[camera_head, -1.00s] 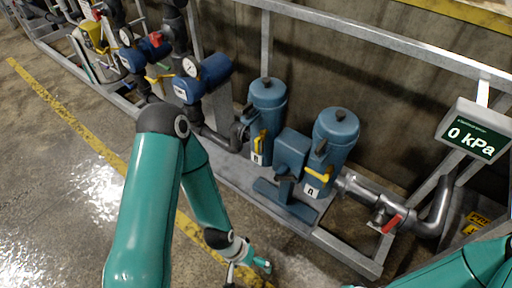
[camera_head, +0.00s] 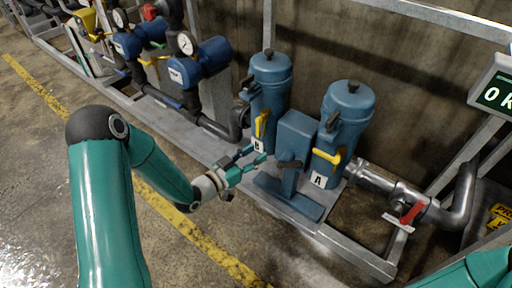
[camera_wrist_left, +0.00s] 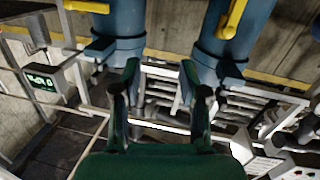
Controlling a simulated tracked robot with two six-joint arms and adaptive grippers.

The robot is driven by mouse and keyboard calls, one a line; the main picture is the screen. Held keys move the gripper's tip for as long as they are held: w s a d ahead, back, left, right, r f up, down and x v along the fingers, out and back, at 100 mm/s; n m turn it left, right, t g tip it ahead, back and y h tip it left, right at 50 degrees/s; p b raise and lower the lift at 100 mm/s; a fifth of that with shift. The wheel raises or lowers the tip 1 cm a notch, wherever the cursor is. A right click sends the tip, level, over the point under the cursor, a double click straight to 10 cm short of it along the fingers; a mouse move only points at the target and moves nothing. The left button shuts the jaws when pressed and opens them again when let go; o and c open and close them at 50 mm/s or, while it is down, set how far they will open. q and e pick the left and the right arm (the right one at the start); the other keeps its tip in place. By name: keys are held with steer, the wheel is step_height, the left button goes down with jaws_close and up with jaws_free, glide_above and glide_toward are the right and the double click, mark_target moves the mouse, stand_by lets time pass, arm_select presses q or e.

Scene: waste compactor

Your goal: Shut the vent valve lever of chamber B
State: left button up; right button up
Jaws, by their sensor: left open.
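Chamber B (camera_head: 268,88) is the left blue cylinder, with a white B label (camera_head: 259,146). Its yellow lever (camera_head: 261,124) stands nearly upright on the chamber's front; in the left wrist view, which appears upside down, a yellow lever (camera_wrist_left: 232,18) shows at the top right. My left gripper (camera_head: 257,155) is open and empty, just below and in front of the B label and lever, apparently apart from them. Its two fingers (camera_wrist_left: 160,74) show spread in the left wrist view with nothing between them. My right gripper is out of view; only part of that arm shows at bottom right.
Chamber A (camera_head: 346,118) stands to the right, its yellow lever (camera_head: 327,157) roughly level. A blue block-shaped unit (camera_head: 295,138) stands between the chambers. A red-handled valve (camera_head: 411,213) sits at right. A metal frame rail (camera_head: 362,258) borders the floor.

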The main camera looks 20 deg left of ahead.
arm_select(q)
steer(key=a+f+t+y+b, duration=0.1)
steer(key=a+f+y+b, duration=0.1)
steer(key=a+f+b, duration=0.6)
glide_toward(257, 130)
steer(key=shift+n, duration=0.3)
steer(key=x, duration=0.9)
steer(key=shift+w+d, duration=0.1)
steer(key=shift+w, duration=0.1)
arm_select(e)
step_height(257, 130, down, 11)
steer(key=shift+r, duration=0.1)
arm_select(q)
jaws_close()
